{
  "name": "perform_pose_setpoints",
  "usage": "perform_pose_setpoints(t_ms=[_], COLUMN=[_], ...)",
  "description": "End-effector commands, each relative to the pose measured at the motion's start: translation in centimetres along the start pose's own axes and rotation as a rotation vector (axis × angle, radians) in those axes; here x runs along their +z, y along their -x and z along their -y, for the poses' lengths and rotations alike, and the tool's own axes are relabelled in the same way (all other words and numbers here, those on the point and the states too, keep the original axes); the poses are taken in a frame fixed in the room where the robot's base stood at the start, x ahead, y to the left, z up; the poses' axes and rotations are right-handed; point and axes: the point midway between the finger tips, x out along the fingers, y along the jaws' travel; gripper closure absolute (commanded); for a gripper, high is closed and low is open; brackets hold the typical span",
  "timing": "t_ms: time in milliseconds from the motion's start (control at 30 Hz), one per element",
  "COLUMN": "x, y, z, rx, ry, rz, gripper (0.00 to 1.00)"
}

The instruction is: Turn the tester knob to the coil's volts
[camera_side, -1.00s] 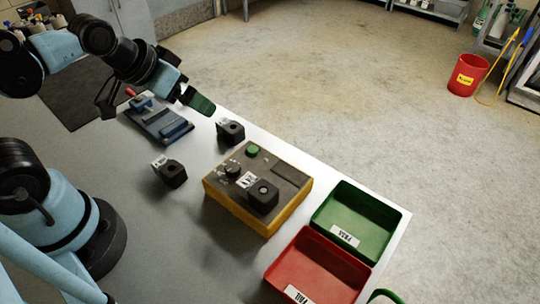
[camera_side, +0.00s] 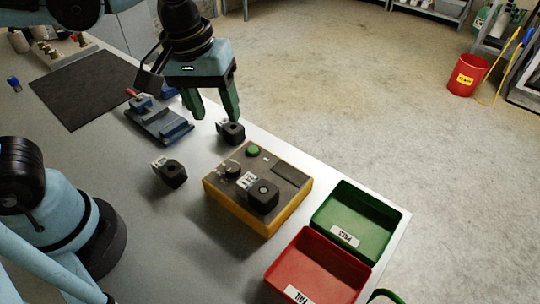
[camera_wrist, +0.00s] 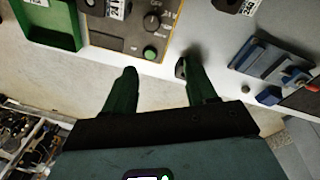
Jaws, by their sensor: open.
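The tester (camera_side: 225,200) is a yellow box with a dark top on the bench. Its dark knob (camera_side: 232,171) sits near a green button (camera_side: 253,151); the knob (camera_wrist: 152,22) and button (camera_wrist: 150,52) also show in the wrist view. A black coil (camera_side: 263,195) with a white label sits on the tester. In the wrist view its label (camera_wrist: 115,8) is partly cut off and seems to begin with 24. My gripper (camera_side: 216,112) is open and empty, fingers down, above the bench behind the tester, apart from the knob. The knob's setting is too small to read.
Loose coils stand behind the tester (camera_side: 231,131) and left of it (camera_side: 170,173). A blue fixture (camera_side: 160,125) is at the back left. Green (camera_side: 382,240) and red (camera_side: 325,285) trays stand right of the tester. A dark mat (camera_side: 85,90) lies farther left.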

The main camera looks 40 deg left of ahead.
Motion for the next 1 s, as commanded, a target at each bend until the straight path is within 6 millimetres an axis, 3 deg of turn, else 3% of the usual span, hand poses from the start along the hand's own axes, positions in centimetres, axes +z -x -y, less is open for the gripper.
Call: perform_pose_setpoints(t_ms=[133, 367, 1000], x=[1.2, 1.7, 2.4], y=[0.5, -0.1, -8.1], z=[-1.7, -2.0, -1.3], rx=[-0.066, -0.091, -0.088], ry=[0.096, 0.134, 0.132], rz=[0.074, 0.094, 0.092], gripper=[0.43, 0.43, 0.43])
